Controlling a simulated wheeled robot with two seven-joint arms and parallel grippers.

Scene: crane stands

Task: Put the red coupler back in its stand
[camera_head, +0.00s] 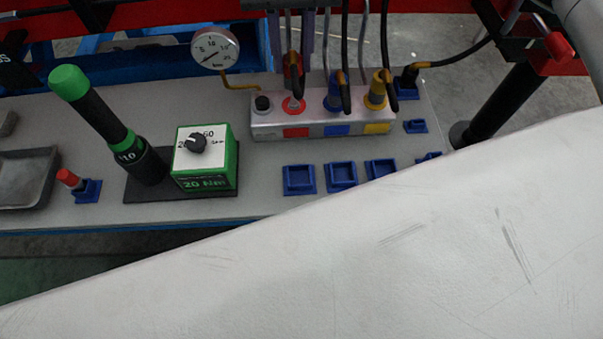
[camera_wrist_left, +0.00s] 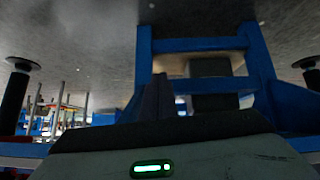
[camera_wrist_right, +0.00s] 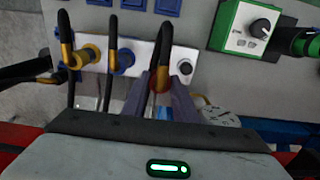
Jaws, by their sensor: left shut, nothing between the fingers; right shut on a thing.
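My right gripper (camera_head: 291,58) is shut on the red coupler (camera_head: 294,64), above the red-ringed port (camera_head: 293,105) of the grey block (camera_head: 320,120). In the right wrist view the gripper's fingers (camera_wrist_right: 163,100) flank a brown hose sleeve (camera_wrist_right: 161,78); the coupler's body is mostly hidden. Three empty blue square stands stand in front of the block: left (camera_head: 298,179), middle (camera_head: 341,175) and right (camera_head: 380,170). Which one belongs to the red coupler is not marked. My left gripper (camera_wrist_left: 158,85) is shut and empty, before a blue frame.
Blue (camera_head: 334,97) and yellow (camera_head: 377,92) couplers with black hoses sit on the block to the right. A pressure gauge (camera_head: 215,48), a green box (camera_head: 205,158) and a green-black torque tool (camera_head: 105,120) are left. My pale arm covers the lower right.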

